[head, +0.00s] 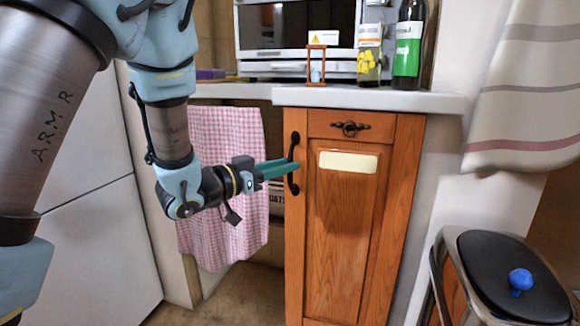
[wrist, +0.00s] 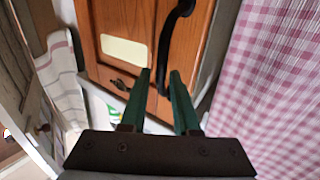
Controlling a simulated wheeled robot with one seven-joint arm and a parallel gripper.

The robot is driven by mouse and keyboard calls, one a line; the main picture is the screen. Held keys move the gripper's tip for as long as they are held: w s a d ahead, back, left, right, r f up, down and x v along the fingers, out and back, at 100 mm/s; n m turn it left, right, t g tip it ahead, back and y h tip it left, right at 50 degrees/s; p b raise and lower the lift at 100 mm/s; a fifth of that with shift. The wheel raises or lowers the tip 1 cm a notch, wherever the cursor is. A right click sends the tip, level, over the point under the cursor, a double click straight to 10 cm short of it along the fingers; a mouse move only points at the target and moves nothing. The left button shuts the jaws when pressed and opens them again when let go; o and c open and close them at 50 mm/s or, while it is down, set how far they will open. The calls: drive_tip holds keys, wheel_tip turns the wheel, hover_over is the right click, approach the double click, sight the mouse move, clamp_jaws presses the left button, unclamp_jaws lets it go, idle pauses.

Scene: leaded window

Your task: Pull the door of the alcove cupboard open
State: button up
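The alcove cupboard's orange-brown wooden door (head: 345,240) is closed in the head view, with a cream label (head: 348,161) on its upper panel. Its black curved handle (head: 293,172) stands upright near the door's left edge. My gripper (head: 290,168) reaches it from the left, its green fingers level with the handle's middle. In the wrist view the fingers of my gripper (wrist: 159,72) are apart, and part of the black handle (wrist: 165,50) shows in the gap between them. I see space beside the handle; contact cannot be told.
A dark latch (head: 350,128) sits above the label. A white countertop (head: 420,101) overhangs the cupboard. A pink checked cloth (head: 222,190) hangs left of the door; a black-lidded bin (head: 490,265) stands at lower right. The floor before the door is mostly out of view.

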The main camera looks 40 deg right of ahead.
drive_tip(key=shift+d, duration=1.05)
clamp_jaws()
idle(0.7)
